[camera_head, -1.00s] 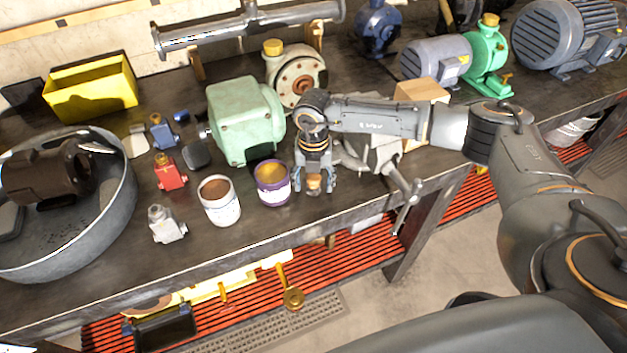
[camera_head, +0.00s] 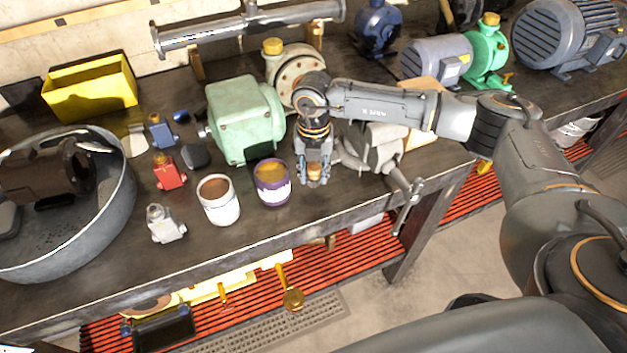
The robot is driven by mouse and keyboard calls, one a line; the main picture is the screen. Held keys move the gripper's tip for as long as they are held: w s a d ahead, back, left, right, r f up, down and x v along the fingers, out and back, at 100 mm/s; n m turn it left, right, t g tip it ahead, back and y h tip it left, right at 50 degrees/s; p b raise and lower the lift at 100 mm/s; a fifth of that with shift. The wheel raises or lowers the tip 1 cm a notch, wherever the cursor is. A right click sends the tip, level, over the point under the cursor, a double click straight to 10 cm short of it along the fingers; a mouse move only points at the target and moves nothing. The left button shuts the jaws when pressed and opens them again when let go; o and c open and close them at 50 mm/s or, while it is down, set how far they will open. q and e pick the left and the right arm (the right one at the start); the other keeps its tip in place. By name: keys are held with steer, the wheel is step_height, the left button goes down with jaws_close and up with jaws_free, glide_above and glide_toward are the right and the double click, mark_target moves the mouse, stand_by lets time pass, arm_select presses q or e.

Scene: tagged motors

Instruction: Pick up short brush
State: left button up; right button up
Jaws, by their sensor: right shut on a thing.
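My right gripper (camera_head: 313,180) points down at the bench, just right of the purple-banded cup. Its fingers are shut on a small short brush (camera_head: 315,171), of which only an orange-brown part shows between the fingertips. The rest of the brush is hidden by the fingers. I cannot tell whether the brush touches the bench. My left gripper is not in view.
The purple-banded cup (camera_head: 272,184) and a white cup (camera_head: 218,201) stand close on the left. A green motor (camera_head: 240,118) is behind them, and a grey vise (camera_head: 375,150) is close on the right. Bare bench (camera_head: 325,212) lies in front.

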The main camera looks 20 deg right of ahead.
steer(key=s+a+r+b, duration=0.5)
steer(key=s+r, duration=0.5)
steer(key=s, duration=0.3)
steer(key=shift+a, duration=0.3)
